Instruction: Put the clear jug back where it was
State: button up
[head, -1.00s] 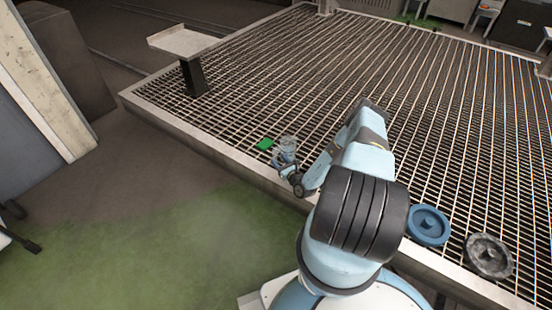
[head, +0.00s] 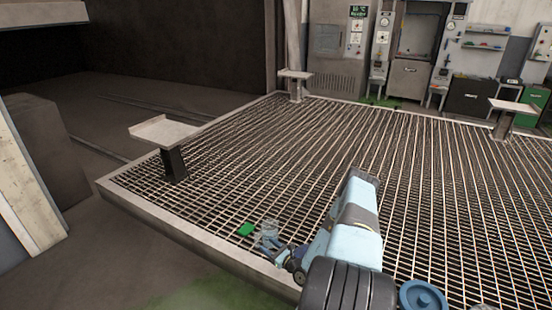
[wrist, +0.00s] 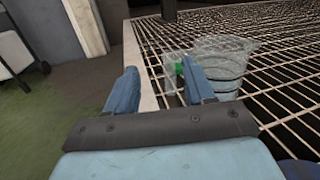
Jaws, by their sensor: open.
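The clear jug (head: 269,228) stands upright on the metal grating (head: 330,140), near its front left edge. In the wrist view the jug (wrist: 228,66) is just right of my fingers, with its clear handle toward the left. My gripper (head: 270,243) is open and sits close against the jug's near side. In the wrist view my gripper (wrist: 160,68) has its right finger overlapping the jug's handle side; I cannot tell whether it touches. Nothing is clamped between the fingers.
A small pedestal table (head: 165,132) stands at the grating's left edge; others stand at the back (head: 295,74) and right (head: 514,106). A blue wheel-like part (head: 423,297) lies at the lower right. The middle of the grating is clear.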

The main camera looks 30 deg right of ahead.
jog(key=w+a+r+n+g+y, duration=0.1)
jog(key=a+r+n+g+y, duration=0.4)
jog(key=r, duration=0.6)
jog(key=a+r+n+g+y, duration=0.1)
jog(key=a+r+n+g, duration=0.15)
jog(key=r+n, duration=0.65)
jog(key=w+a+r+n+g+y, duration=0.1)
jog(key=a+r+n+g+y, duration=0.3)
jog(key=r, duration=1)
jog(key=s+a+r+n+g+h, duration=0.25)
jog(key=s+r, duration=0.25)
jog(key=r, duration=0.4)
jog(key=s+a+r+n+g+h, duration=0.2)
jog(key=s+r+n+g+h, duration=0.25)
jog(key=r, duration=0.45)
jog(key=s+d+r+n+t+h, duration=0.1)
jog(key=s+r+n+t+h, duration=0.2)
jog(key=s+r, duration=0.5)
jog(key=s+d+r+n+t+h, duration=0.1)
jog(key=s+r+n+t+h, duration=0.2)
jog(key=s, duration=1.4)
notch_tip(320, 180, up, 7)
jog(key=t+h, duration=0.1)
jog(key=h, duration=0.2)
jog(key=shift+s+d+f, duration=0.2)
jog(key=shift+s, duration=0.2)
